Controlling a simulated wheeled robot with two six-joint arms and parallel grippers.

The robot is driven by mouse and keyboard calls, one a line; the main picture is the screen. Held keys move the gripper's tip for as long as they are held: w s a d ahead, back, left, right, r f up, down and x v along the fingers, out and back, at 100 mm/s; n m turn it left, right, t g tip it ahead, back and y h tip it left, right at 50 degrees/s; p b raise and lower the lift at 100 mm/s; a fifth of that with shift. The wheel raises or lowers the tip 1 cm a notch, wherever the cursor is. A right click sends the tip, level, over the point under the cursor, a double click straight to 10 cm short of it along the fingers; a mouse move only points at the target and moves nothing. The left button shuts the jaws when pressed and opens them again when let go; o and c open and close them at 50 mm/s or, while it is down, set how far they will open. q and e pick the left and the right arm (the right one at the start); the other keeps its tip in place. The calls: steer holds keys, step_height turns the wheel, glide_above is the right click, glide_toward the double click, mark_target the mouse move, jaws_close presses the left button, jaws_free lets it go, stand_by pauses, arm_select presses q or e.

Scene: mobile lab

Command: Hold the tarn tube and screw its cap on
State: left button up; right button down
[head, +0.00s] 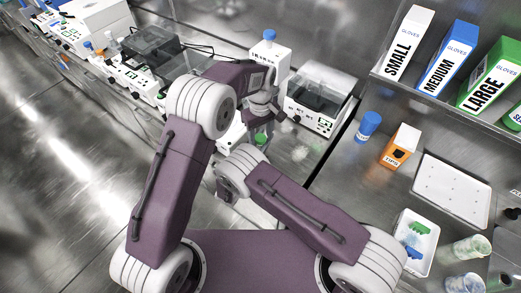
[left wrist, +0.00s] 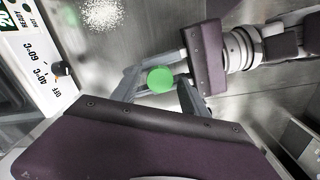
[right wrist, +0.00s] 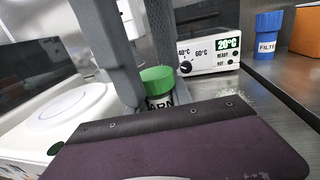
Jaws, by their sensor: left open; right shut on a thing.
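The tarn tube (right wrist: 160,103) stands upright in the right wrist view, its label partly hidden by my right gripper's body. Its green cap (right wrist: 157,77) sits on its top; I cannot tell how tightly. From above, the cap (left wrist: 160,80) shows as a green disc in the left wrist view. My left gripper (left wrist: 160,88) is open, with a finger on either side of the cap and gaps beside it. Its fingers come down from above in the right wrist view. My right gripper is shut on the tube below the cap; its fingertips are mostly hidden.
A heater with a dial and a 20°C display (right wrist: 212,55) stands close behind the tube. A white round-topped device (right wrist: 70,108) is at left. A blue filter container (head: 368,125), an orange box (head: 400,146) and a white tray (head: 452,183) lie to the right.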

arm_select(q)
jaws_close()
steer(key=m, duration=1.5)
steer(key=shift+f, duration=0.1)
steer(key=shift+o, duration=0.9)
jaws_free()
